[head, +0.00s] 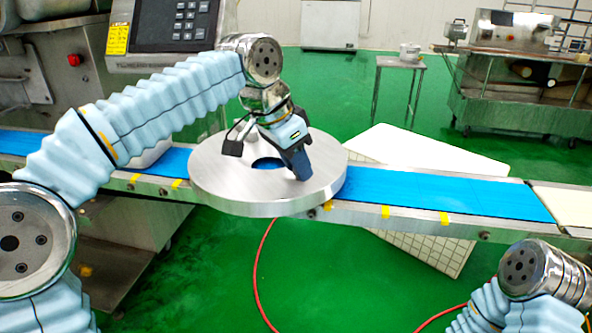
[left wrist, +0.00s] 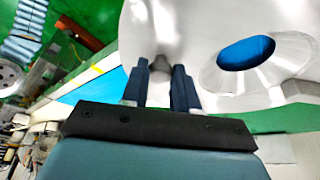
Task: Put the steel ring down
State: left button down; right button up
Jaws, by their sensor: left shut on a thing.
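The steel ring (head: 225,182) is a wide, flat, shiny disc with a hole near its middle. It lies level over the blue conveyor belt (head: 440,190) and overhangs the belt's near edge; I cannot tell whether it rests on it or hangs just above. My left gripper (head: 300,168) reaches down onto the ring's top, right of the hole, and is shut on it. In the left wrist view the two dark fingers (left wrist: 160,88) close on a small raised part of the ring (left wrist: 205,30), beside the blue-showing hole. My right gripper is out of view; only its arm shows.
A control box with keypad (head: 172,25) stands behind the belt at left. A white pallet-like board (head: 400,150) lies behind and under the belt. A red hose (head: 256,270) runs over the green floor. The belt right of the ring is clear.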

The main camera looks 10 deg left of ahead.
pick_arm(q)
jog(key=shift+f, duration=0.55)
jog(key=c, duration=0.8)
grip_release()
jog(key=shift+c, duration=0.2)
jog(key=p+v, duration=0.2)
jog(key=v, duration=1)
jog(key=shift+p, duration=0.3)
jog(key=shift+s, duration=0.15)
